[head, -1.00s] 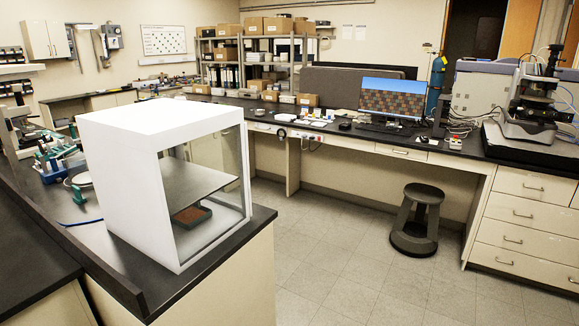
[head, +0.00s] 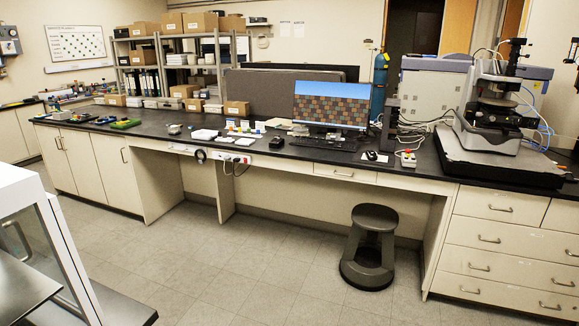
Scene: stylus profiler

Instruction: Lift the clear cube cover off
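A white box-shaped enclosure with clear side panels (head: 62,262) stands at the left edge of the head view, cut off by the frame. I cannot tell whether it is the clear cube cover; no other clear cube can be made out. The stylus profiler instrument (head: 492,112) appears to be the machine on a dark slab at the right end of the far bench. Neither of my grippers is in view.
The long black bench (head: 280,150) runs across the room with a monitor (head: 330,103), keyboard and small items on it. A dark stool (head: 370,248) stands on the floor before its knee space. The tiled floor (head: 230,265) in the middle is clear.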

